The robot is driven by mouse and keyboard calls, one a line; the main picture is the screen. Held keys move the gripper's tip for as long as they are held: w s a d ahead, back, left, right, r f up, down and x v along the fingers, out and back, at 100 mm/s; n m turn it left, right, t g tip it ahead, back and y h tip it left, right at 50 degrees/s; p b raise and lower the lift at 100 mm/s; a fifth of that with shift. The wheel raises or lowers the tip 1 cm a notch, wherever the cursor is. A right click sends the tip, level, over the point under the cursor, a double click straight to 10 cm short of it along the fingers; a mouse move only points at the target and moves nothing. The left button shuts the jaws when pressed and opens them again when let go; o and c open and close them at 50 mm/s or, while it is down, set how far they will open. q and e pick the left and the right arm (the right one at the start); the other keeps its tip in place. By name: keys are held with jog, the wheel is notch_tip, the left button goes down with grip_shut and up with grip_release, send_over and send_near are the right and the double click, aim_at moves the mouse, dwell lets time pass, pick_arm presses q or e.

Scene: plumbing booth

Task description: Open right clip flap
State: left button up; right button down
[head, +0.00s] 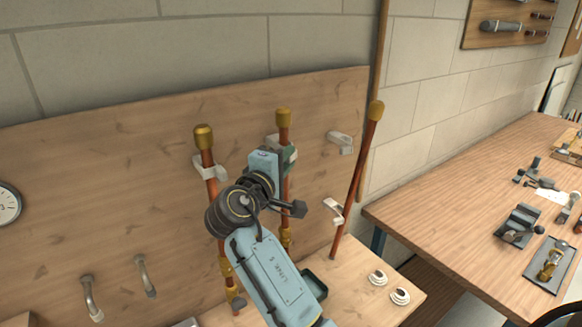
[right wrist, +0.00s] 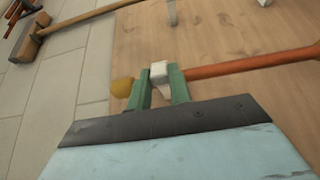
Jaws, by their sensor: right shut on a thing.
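My right gripper (head: 289,157) is at the upper part of the middle copper pipe (head: 284,134), which has a brass cap. In the right wrist view its green fingers (right wrist: 160,88) are shut on a small white clip flap (right wrist: 160,72) beside the pipe (right wrist: 240,66). In the head view the gripper and wrist hide most of this clip. A white clip (head: 210,170) sits around the left pipe (head: 209,157). Another clip (head: 341,142) on the board at the right holds no pipe. A lower clip (head: 334,208) is beside the leaning right pipe (head: 359,165). My left gripper is not in view.
The wooden board (head: 100,190) stands behind the pipes. Two bent metal pipes (head: 146,275) and a gauge (head: 8,204) are at its left. Round white fittings (head: 378,278) lie on the ledge. A workbench (head: 450,190) with tools is at the right.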

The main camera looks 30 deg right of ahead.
jog(key=shift+w+a+m+g+h+b, duration=0.1)
jog(key=shift+a+m+g+h+b, duration=0.25)
jog(key=shift+m+g, duration=0.35)
jog(key=shift+w+a+m+g+h+b, duration=0.1)
jog(key=shift+m+g+h+b, duration=0.4)
jog(key=shift+g, duration=0.7)
jog(key=c, duration=1.3)
grip_release()
